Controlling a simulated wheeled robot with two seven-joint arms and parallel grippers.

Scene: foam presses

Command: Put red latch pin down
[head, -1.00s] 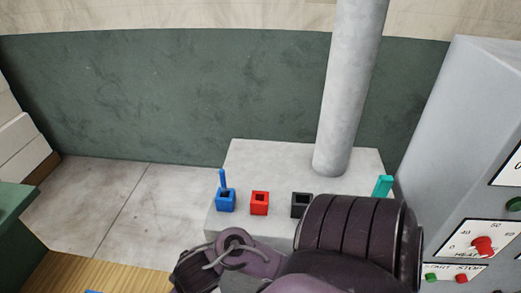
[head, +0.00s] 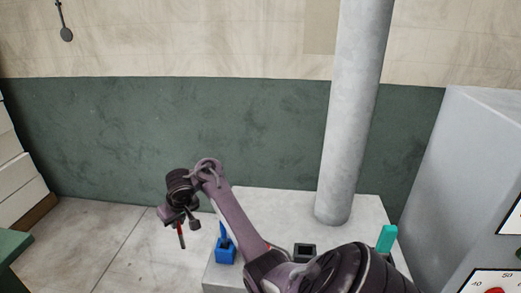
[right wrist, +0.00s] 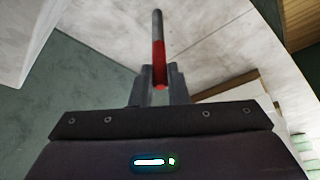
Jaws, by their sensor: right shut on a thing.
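The red latch pin (head: 182,238) is in my right gripper (head: 181,221), which is shut on it. In the head view the pin hangs roughly upright below the fingers, left of the pale block. In the right wrist view the pin (right wrist: 159,50) sticks out from between the fingers (right wrist: 158,77), with a red part near them and a grey far end. The red socket seen earlier on the block is hidden behind my right arm. My left gripper is not in view.
The pale block (head: 270,207) carries a blue socket (head: 226,252) with a blue pin, a black socket (head: 304,250) that looks empty, and a teal pin (head: 387,238). A thick grey post (head: 345,130) rises from it. A grey control cabinet (head: 460,180) stands right.

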